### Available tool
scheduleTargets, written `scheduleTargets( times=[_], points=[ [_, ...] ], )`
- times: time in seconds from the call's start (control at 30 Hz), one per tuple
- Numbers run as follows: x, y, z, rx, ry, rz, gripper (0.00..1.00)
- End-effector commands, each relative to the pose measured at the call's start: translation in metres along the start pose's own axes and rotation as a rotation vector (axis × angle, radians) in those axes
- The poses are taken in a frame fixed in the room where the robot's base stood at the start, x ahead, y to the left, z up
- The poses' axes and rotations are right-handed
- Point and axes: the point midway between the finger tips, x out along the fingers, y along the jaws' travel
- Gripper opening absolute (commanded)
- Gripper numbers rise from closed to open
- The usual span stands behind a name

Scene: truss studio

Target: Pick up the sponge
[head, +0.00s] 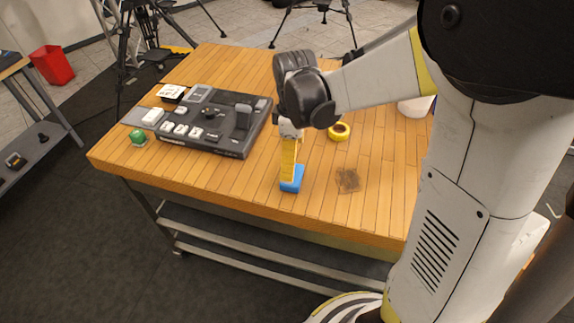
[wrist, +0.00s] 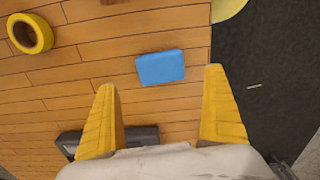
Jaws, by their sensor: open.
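The sponge (wrist: 161,67) is a small blue block lying flat on the wooden table. In the head view the sponge (head: 291,184) is near the table's front edge, partly hidden behind the yellow fingers. My gripper (head: 289,172) points down over it in the head view. In the wrist view my gripper (wrist: 160,100) has its two yellow fingers spread wide apart and empty. The sponge shows beyond the fingertips, between their lines. I cannot tell the exact height of the fingertips above it.
A yellow tape roll (head: 339,131) lies behind and right of my gripper. A dark brown patch (head: 348,180) is right of the sponge. A black control panel (head: 212,120) and a green object (head: 138,137) are to the left. The table front is mostly clear.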

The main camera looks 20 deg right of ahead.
Motion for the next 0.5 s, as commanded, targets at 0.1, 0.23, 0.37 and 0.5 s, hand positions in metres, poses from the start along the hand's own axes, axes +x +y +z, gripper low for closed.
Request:
scheduleTargets(
  times=[0.1, 0.23, 0.37, 0.5],
  points=[
    [0.018, 0.000, 0.000, 0.001, 0.001, 0.001, 1.00],
    [0.024, 0.001, 0.000, 0.002, 0.001, 0.001, 1.00],
    [0.038, 0.000, 0.000, 0.002, 0.001, 0.002, 1.00],
    [0.062, 0.001, 0.000, 0.003, 0.001, 0.002, 1.00]
  ],
)
